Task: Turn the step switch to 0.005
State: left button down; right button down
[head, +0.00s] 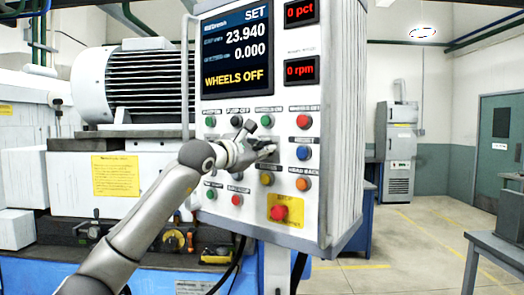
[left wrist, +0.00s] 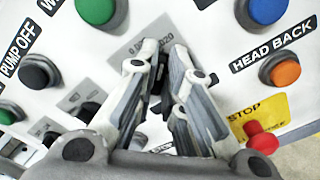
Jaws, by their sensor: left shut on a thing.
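A grey control panel with a white face holds the step switch in its middle area. My left gripper (head: 264,151) is at the panel face in the head view, its fingers shut on the step switch and hiding most of it. In the left wrist view my left gripper (left wrist: 163,55) has its two fingers on either side of the dark knob of the step switch (left wrist: 155,88). A grey scale plate (left wrist: 138,40) with a partly readable "0.0..." mark shows beyond the fingertips. The knob's pointing direction is hidden. My right gripper is not in view.
Close around are a green button (left wrist: 97,10), a blue button (left wrist: 266,10), an orange HEAD BACK button (left wrist: 285,72), a black PUMP OFF button (left wrist: 38,73) and a red stop button (left wrist: 262,139). The screen (head: 237,52) reads 23.940, 0.000 and WHEELS OFF.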

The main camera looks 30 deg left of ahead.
pick_arm(q)
jog(key=shift+a+r+n+b, duration=0.15)
jog(key=shift+n+b, duration=0.75)
jog(key=shift+n, duration=1.45)
jog(key=shift+a+r+n+b, duration=0.15)
jog(key=shift+n+b, duration=0.7)
jog(key=shift+n, duration=1.5)
jog(key=c, duration=1.5)
grip_release()
jog(key=shift+f, duration=0.1)
jog(key=shift+c, duration=0.2)
